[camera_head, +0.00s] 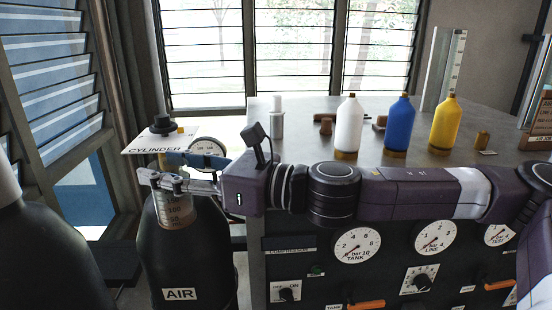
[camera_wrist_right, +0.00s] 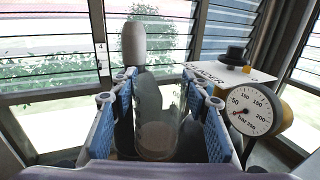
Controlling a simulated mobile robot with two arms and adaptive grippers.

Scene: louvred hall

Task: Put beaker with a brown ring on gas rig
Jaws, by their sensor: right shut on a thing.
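My right gripper (camera_head: 166,182) is shut on a clear beaker (camera_head: 174,212) with volume marks. The beaker hangs upright in front of the dark cylinder labelled AIR (camera_head: 190,265) in the head view. In the right wrist view the beaker (camera_wrist_right: 156,132) is between the blue finger pads of the gripper (camera_wrist_right: 158,105). A grey-topped cabinet with a dark gauge panel (camera_head: 385,272), which seems to be the gas rig, stands to the right. My left gripper is not in view.
On the cabinet top stand a white bottle (camera_head: 348,128), a blue bottle (camera_head: 398,127), a yellow bottle (camera_head: 445,125) and a small white-capped vial (camera_head: 277,120). A pressure gauge (camera_head: 207,150) and CYLINDER sign (camera_head: 150,146) are behind my gripper. The top's front left looks clear.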

